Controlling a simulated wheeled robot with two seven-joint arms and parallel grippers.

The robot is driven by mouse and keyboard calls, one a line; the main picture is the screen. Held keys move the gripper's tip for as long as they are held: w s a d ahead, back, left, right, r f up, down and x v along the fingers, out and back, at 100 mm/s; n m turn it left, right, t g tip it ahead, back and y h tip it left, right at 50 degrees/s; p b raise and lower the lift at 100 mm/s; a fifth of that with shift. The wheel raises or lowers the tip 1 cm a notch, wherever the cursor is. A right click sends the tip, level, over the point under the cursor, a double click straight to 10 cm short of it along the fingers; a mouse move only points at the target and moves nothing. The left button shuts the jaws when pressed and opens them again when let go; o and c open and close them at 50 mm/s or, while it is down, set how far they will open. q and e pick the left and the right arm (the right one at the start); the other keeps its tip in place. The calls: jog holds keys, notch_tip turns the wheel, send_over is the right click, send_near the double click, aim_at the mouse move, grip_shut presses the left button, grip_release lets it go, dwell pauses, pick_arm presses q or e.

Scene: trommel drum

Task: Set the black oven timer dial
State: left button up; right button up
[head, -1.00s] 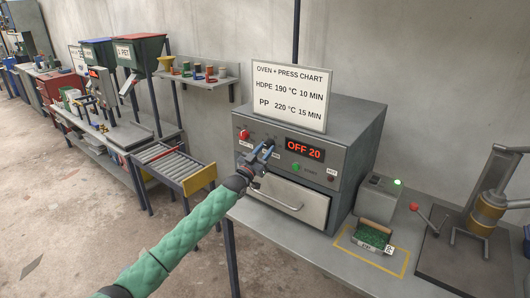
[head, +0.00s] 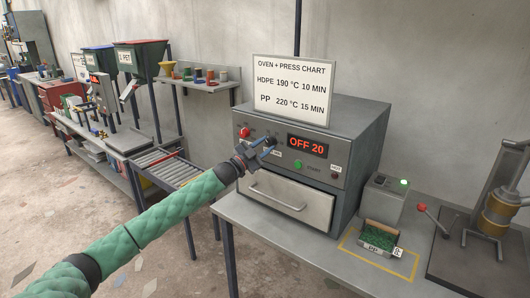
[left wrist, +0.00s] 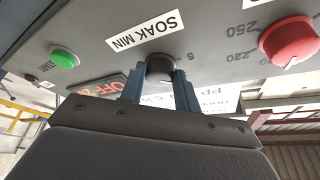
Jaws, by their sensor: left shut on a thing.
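The black timer dial (left wrist: 160,68) is in the left wrist view under the label SOAK MIN (left wrist: 145,36), with a 5 printed beside it. My left gripper (left wrist: 160,82) has its two blue fingers on either side of the dial and is shut on it. In the head view my left gripper (head: 262,150) is at the oven's (head: 345,165) front panel and mostly hides the dial. The display (head: 307,146) reads OFF 20. My right gripper is not in view.
A red knob (left wrist: 290,42) and a green button (left wrist: 64,59) flank the dial. The chart (head: 292,90) on the oven reads HDPE 190 °C 10 MIN and PP 220 °C 15 MIN. A tray of green flakes (head: 378,237) and a press (head: 490,210) stand at right.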

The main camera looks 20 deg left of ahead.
pick_arm(q)
jog(key=shift+a+m+g, duration=0.1)
jog(key=shift+m+g, duration=0.3)
jog(key=shift+m, duration=0.2)
jog(key=shift+r+m+g+h, duration=0.15)
jog(key=shift+m+g+h, duration=0.15)
jog(key=shift+m, duration=0.6)
jog(key=shift+m+g, duration=0.4)
jog(key=shift+m, duration=0.5)
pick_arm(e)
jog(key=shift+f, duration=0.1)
pick_arm(q)
jog(key=shift+m, duration=0.3)
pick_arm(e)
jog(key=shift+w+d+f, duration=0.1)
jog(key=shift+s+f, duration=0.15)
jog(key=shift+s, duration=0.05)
pick_arm(q)
jog(key=o, duration=1)
jog(key=shift+a, duration=0.1)
